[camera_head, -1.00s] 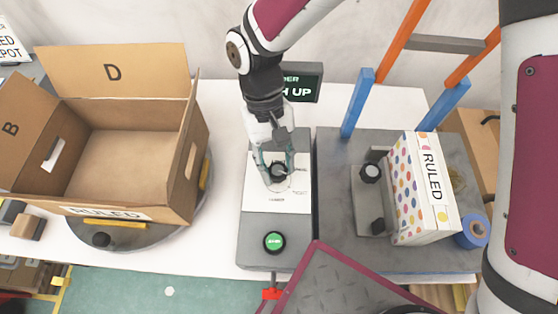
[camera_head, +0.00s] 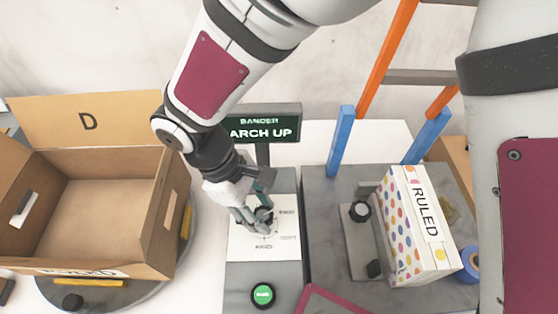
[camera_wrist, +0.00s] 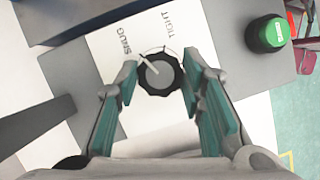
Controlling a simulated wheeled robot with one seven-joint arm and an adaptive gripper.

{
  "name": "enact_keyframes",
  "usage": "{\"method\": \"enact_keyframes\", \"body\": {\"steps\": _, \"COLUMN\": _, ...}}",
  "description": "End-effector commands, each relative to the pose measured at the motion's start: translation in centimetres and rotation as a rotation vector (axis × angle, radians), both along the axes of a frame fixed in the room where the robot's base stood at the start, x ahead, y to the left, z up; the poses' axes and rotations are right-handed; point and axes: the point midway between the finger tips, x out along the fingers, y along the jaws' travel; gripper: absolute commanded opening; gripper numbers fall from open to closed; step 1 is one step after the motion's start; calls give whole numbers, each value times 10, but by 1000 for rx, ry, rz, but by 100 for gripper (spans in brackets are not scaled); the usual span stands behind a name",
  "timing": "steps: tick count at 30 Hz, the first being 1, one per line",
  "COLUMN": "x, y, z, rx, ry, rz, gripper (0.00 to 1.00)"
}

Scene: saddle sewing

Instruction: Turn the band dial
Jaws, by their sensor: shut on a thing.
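The band dial (camera_wrist: 160,73) is a round black knob with a pale centre, on a white panel (camera_wrist: 115,65) printed SNUG and TIGHT. Its light pointer line leans toward the upper left, near SNUG, in the wrist view. My gripper (camera_wrist: 160,76) has teal fingers on either side of the dial and is shut on it. In the head view my gripper (camera_head: 261,215) reaches the panel from the upper left. The fingers partly hide the dial (camera_head: 264,213) there.
A green button (camera_head: 263,294) sits in front of the panel. A sign (camera_head: 263,124) reading BANDER, ARCH UP stands behind. An open cardboard box (camera_head: 150,225) is at left.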

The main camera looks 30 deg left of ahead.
Motion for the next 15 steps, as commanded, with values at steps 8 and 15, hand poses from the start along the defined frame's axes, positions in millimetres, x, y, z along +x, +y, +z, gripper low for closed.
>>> {"method": "enact_keyframes", "body": {"steps": 8, "x": 0, "y": 0, "z": 0, "rx": 2, "ry": -1, "rz": 74, "gripper": 8}}
{"method": "enact_keyframes", "body": {"steps": 15, "x": 0, "y": 0, "z": 0, "rx": 2, "ry": -1, "rz": 85, "gripper": 8}}
